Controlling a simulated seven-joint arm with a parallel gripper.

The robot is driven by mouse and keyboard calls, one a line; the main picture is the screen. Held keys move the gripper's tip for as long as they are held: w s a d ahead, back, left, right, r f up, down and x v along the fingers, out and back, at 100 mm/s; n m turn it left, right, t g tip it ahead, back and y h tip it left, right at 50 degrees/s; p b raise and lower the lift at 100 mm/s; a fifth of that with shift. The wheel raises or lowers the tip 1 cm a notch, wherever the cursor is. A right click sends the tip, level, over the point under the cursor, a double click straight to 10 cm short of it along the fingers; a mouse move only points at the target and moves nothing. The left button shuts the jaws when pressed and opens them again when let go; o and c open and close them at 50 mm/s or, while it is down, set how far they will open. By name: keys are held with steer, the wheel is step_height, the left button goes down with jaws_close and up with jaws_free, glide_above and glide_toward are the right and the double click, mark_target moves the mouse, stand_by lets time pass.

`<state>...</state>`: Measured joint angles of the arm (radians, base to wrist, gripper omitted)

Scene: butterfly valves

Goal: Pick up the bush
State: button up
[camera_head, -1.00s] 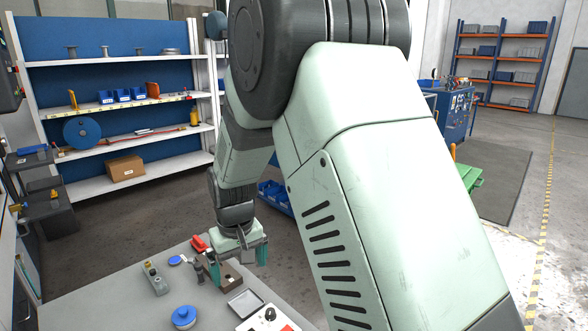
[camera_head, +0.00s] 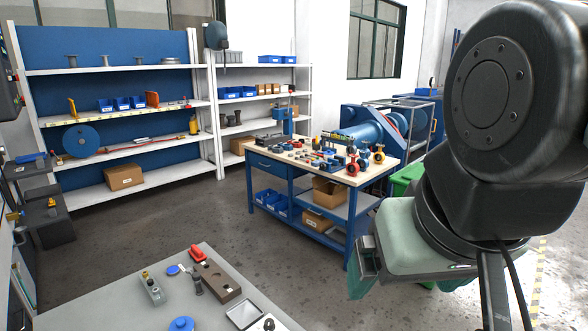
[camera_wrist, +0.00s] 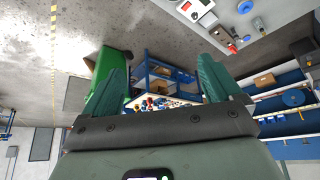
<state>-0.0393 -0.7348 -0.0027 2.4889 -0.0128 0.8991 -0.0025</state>
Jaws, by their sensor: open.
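The grey table (camera_head: 110,305) is at the bottom of the head view. A small grey upright part (camera_head: 197,284) stands on it beside a dark brown block with holes (camera_head: 222,284); I cannot tell for sure whether this part is the bush. My gripper (camera_wrist: 163,78) is open and empty, its two green fingers wide apart in the wrist view. In the head view it hangs in the air well right of the grey table, with one green finger (camera_head: 362,274) clearly showing. It touches nothing.
The grey table also holds a red part (camera_head: 197,252), a blue disc (camera_head: 172,269), a valve-like fitting (camera_head: 152,287), a blue round part (camera_head: 181,324) and a shallow tray (camera_head: 245,313). A blue workbench (camera_head: 284,173) with many parts stands behind. Open floor lies between.

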steer(key=shift+s, duration=0.15)
steer(key=c, duration=0.5)
steer(key=shift+o, duration=0.2)
